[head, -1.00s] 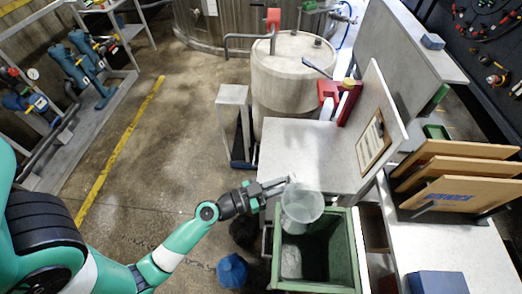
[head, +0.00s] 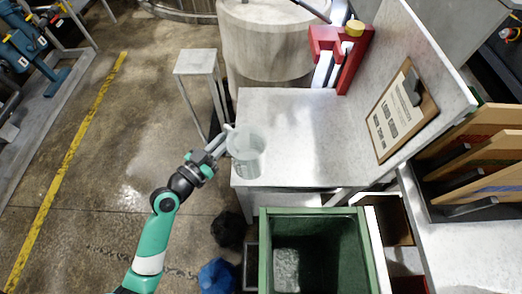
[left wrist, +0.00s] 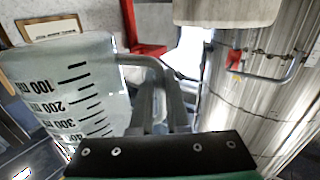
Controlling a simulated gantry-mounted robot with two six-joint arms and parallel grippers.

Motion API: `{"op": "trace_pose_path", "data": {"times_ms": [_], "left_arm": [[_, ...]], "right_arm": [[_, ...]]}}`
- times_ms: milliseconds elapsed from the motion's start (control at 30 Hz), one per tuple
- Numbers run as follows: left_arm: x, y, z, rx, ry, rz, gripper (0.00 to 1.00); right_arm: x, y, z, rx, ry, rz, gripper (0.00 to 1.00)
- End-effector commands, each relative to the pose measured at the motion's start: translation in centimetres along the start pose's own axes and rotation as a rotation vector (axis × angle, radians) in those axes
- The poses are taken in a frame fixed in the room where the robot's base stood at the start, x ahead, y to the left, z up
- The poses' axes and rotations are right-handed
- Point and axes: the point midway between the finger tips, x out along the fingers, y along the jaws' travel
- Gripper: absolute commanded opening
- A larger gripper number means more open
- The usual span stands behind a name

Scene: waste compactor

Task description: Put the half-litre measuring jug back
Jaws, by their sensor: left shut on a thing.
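The half-litre measuring jug (head: 247,158) is clear plastic with black volume marks. In the head view it is over the front left corner of the light grey table (head: 290,125); I cannot tell whether it touches the top. My left gripper (head: 222,142) is at its left side, shut on its handle. In the left wrist view the jug (left wrist: 75,90) fills the left side, its printed numbers running from 100 at the top downward. The handle (left wrist: 145,62) reaches towards my left gripper's fingers (left wrist: 160,115). My right gripper is not in view.
A green open bin (head: 265,250) stands in front of the table. A red holder (head: 345,55) with a yellow-capped item is at the back right. A clipboard (head: 402,112) hangs on the right panel. A narrow stand (head: 196,62) is left of the table. The table's middle is clear.

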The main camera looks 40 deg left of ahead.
Motion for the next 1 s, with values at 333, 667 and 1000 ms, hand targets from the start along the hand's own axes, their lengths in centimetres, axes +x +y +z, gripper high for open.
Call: {"op": "trace_pose_path", "data": {"times_ms": [333,667,1000], "left_arm": [[5.1,-1.9,2.5,0.0,0.003,0.0,0.0],[11.8,-4.6,8.6,-0.001,0.001,0.0,0.0],[13.3,-5.1,10.5,-0.002,0.001,0.0,0.0]], "right_arm": [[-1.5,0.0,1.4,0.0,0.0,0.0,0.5],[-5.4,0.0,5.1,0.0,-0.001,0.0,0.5],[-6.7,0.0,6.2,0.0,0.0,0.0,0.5]]}}
